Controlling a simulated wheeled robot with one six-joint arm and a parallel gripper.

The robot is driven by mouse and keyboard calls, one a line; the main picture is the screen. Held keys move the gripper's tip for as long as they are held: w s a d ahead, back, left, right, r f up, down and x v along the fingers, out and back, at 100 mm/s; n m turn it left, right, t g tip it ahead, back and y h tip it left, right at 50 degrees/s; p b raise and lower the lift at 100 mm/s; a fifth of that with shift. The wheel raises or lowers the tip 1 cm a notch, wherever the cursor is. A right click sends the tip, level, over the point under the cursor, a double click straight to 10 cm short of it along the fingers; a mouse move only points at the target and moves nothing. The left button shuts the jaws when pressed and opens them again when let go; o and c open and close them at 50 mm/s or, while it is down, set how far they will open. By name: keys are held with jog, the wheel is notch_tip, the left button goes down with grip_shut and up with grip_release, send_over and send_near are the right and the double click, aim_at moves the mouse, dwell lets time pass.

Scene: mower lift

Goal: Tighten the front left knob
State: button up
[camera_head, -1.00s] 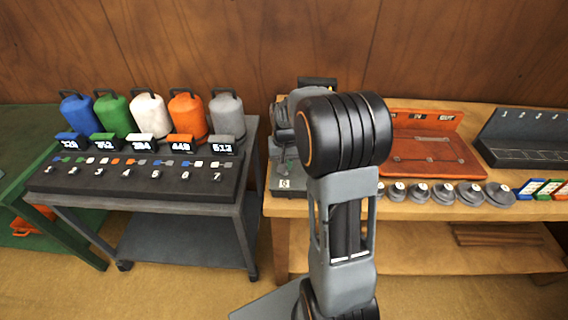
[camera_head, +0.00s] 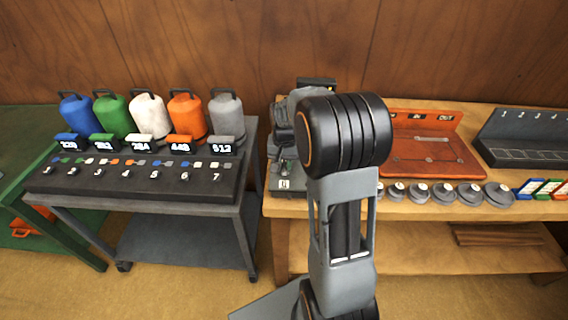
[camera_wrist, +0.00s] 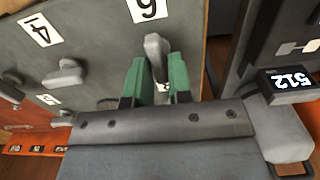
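In the wrist view, my gripper (camera_wrist: 158,72) has two green fingers on either side of a grey winged knob (camera_wrist: 156,48) on a grey panel (camera_wrist: 95,35). The knob's wing lies between the fingertips; I cannot tell whether they press on it. A white plate reading 6 or 9 (camera_wrist: 148,8) is just beyond this knob. Another grey knob (camera_wrist: 66,72) sits to the left, near a plate reading 4 (camera_wrist: 40,30). In the head view, my arm hides my gripper and most of the grey machine (camera_head: 298,105) on the wooden bench.
A grey cart (camera_head: 215,210) at left carries several coloured canisters (camera_head: 148,115) with number displays. On the bench (camera_head: 400,208) stand an orange tray (camera_head: 430,160), a row of grey discs (camera_head: 443,193) and a dark rack (camera_head: 530,155). In the wrist view, a display reading 512 (camera_wrist: 292,84) is at right.

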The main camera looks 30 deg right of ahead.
aim_at(284, 169)
jog(key=o, duration=0.3)
jog(key=shift+o, duration=0.2)
notch_tip(284, 169, up, 14)
jog(key=shift+f, duration=0.15)
dwell(0.3)
dwell(0.5)
jog(key=s+a+f+n+t, duration=0.2)
jog(key=s+a, duration=0.3)
jog(key=s, duration=0.3)
jog(key=s+a+f+n+t, duration=0.1)
jog(key=s+a+f+n, duration=0.2)
jog(key=s, duration=0.5)
jog(key=shift+s+a+n+t, duration=0.2)
jog(key=shift+a+n+t, duration=0.25)
jog(key=shift+a, duration=0.75)
